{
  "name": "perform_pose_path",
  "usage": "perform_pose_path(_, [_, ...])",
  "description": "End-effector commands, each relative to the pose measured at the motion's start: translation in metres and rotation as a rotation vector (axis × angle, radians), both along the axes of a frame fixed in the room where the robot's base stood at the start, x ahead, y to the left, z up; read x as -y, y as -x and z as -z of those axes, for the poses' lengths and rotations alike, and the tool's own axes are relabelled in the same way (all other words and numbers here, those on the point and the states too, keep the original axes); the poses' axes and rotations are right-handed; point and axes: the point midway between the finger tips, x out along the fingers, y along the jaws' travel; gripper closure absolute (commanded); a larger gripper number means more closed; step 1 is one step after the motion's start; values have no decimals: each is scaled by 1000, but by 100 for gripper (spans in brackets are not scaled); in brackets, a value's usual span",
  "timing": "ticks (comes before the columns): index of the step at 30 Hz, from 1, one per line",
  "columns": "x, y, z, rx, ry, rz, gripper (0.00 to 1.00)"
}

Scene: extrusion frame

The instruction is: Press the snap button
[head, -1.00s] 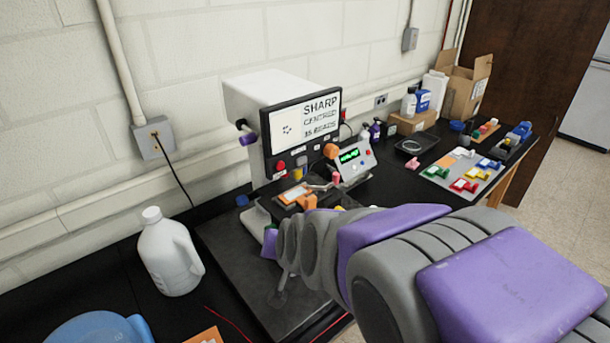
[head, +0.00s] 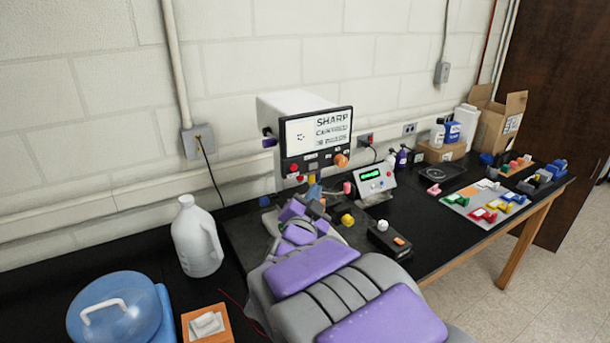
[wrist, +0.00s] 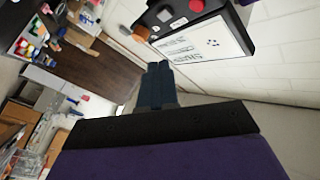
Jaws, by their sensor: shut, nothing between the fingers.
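A white instrument (head: 295,103) has a screen reading "SHARP CENTRED IS READY" (head: 318,130). Below the screen, its panel carries a red button (head: 293,168), small dark controls and an orange knob (head: 341,160). The labels are too small to tell which one is the snap button. My gripper (head: 314,190) is just below this panel in the head view, with its blue fingers pointing up. In the wrist view my gripper (wrist: 158,67) is shut and empty. The panel's red button (wrist: 196,6) and orange knob (wrist: 141,33) show beyond the fingertips, apart from them.
A small box with a green display (head: 374,178) stands right of the instrument. A white jug (head: 197,238) and a blue-lidded container (head: 115,310) are at the left. A black box with an orange button (head: 390,238) sits near the front. Colored parts lie on a grey board (head: 480,208).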

Motion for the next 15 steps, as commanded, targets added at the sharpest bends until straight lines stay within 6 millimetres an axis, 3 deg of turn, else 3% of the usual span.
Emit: perform_pose_path(15, [4, 1, -6, 42, -4, 24, 100])
